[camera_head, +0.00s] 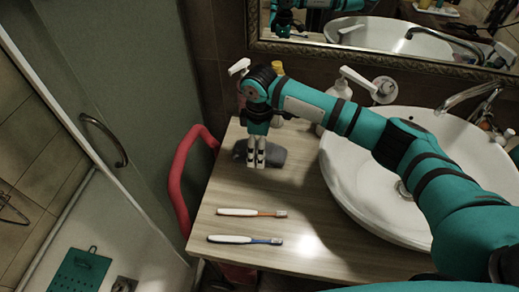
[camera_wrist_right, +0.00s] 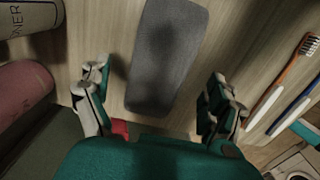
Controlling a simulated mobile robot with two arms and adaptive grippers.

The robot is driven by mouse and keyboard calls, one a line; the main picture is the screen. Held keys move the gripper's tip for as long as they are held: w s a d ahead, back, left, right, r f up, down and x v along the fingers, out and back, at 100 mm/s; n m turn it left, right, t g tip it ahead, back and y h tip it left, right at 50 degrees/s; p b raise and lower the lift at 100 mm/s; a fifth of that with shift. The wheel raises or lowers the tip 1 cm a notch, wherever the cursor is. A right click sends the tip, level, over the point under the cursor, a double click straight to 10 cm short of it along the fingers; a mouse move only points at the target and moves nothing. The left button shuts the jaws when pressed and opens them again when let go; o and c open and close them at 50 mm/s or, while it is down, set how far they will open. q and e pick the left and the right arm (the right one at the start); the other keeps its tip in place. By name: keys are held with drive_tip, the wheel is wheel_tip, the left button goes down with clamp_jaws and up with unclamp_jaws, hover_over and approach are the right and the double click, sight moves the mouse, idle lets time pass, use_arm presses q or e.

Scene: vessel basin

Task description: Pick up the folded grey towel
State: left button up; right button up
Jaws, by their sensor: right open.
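The folded grey towel (camera_head: 274,157) lies flat on the wooden counter, near its back left part. It shows as a dark grey rounded block in the right wrist view (camera_wrist_right: 166,58). My right gripper (camera_head: 256,164) points down over the towel and hides part of it in the head view. In the right wrist view its two fingers (camera_wrist_right: 160,90) are spread wide, with the near end of the towel between and beyond them. The fingers hold nothing. Whether they touch the towel or counter I cannot tell. My left gripper is not in view.
Two toothbrushes, orange (camera_head: 250,213) and blue (camera_head: 245,240), lie on the counter (camera_head: 290,195) in front of the towel. A white basin (camera_head: 350,185) stands to the right. Bottles stand behind; one (camera_wrist_right: 30,15) is beside the left finger. A red rail (camera_head: 180,180) borders the left edge.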

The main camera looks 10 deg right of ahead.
drive_tip(key=shift+f, duration=0.9)
drive_tip(key=shift+c, duration=0.2)
drive_tip(key=c, duration=1.2)
drive_tip(key=shift+c, duration=0.2)
drive_tip(key=shift+r, duration=0.15)
